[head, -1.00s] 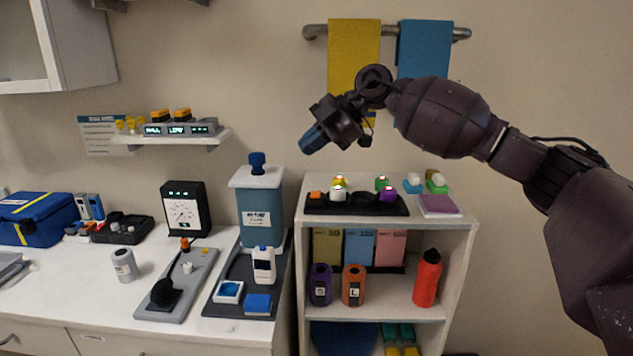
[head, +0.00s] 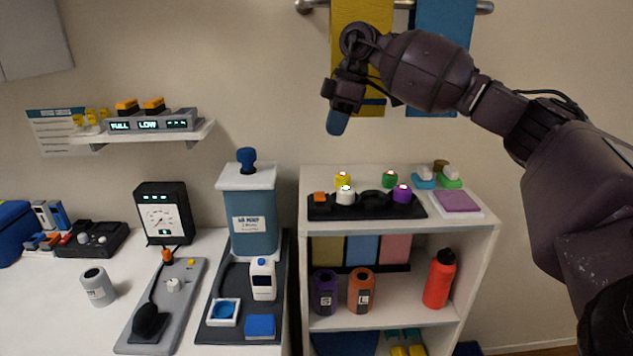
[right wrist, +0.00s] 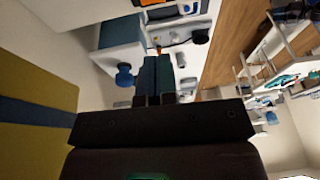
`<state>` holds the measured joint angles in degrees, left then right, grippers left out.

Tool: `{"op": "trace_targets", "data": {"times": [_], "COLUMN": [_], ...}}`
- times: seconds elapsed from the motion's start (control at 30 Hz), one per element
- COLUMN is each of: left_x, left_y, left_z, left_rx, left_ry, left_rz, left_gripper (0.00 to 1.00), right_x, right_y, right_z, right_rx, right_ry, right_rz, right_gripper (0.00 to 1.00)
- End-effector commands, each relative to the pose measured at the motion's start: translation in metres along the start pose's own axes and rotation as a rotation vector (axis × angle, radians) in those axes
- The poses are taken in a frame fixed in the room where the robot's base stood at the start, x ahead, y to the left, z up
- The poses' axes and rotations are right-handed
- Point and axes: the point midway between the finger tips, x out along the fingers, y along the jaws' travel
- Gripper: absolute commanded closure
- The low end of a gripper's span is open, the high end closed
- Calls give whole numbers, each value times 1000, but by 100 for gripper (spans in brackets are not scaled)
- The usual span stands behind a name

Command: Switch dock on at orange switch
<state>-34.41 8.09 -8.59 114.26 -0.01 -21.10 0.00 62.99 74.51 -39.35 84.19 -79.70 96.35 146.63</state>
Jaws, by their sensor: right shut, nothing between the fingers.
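A black dock (head: 375,213) lies on top of the white shelf unit, with an orange switch (head: 320,197) at its left end. White, yellow, green and purple knob-like pieces with small lights stand on and behind it. I cannot tell the switch's position. My right gripper (head: 337,122) hangs above the dock, apart from it, its blue-tipped fingers shut, empty and pointing down. The fingers also show in the right wrist view (right wrist: 155,76). My left gripper is not in view.
Yellow (head: 352,60) and blue (head: 440,55) towels hang close behind the right gripper. A blue-grey dispenser (head: 254,215) with a blue knob stands left of the shelf unit. A grey board (head: 190,285) on the counter carries another small orange part (head: 167,254). Air above the dock is clear.

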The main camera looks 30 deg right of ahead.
Motion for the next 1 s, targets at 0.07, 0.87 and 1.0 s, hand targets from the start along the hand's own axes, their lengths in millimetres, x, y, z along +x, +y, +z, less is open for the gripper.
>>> {"op": "trace_targets", "data": {"times": [0.07,0.87,1.0], "left_x": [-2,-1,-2], "left_y": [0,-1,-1], "left_z": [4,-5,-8], "left_rx": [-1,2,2], "left_ry": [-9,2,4], "left_rz": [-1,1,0], "left_gripper": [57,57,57], "right_x": [0,88,110], "right_y": [0,0,-1], "right_z": [0,0,2], "right_rx": [0,-2,-1], "right_ry": [0,0,0], "right_rz": [0,-3,-3], "right_gripper": [100,100,100]}}
